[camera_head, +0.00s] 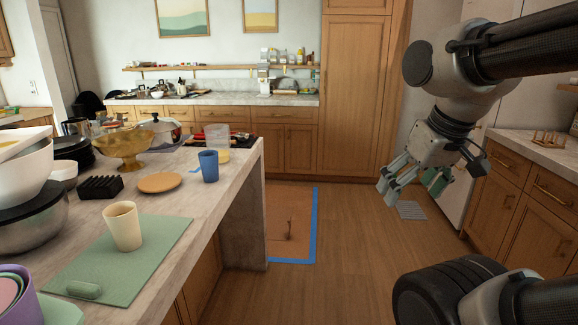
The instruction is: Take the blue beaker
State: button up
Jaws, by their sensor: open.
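A blue beaker (208,166) stands upright on the marble island near its right edge. It is right of a round wooden board and in front of a clear container. My gripper (392,194) hangs in the air on the right, well away from the island and the beaker. Its fingers are apart and point down and left, and nothing is seen between them.
The island top (180,205) holds a cream cup (123,226) on a green mat (148,258), a wooden disc (159,182), a black rack (100,187), a gold bowl (123,148) and white bowls (22,172). The wooden floor (350,240) between island and gripper is open.

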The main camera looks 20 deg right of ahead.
aim_at(208, 160)
jog(key=i+l+u, duration=0.25)
jog(key=i+u, duration=0.15)
jog(key=i+l+u, duration=0.35)
jog(key=i+l, duration=0.1)
jog(key=i, duration=0.1)
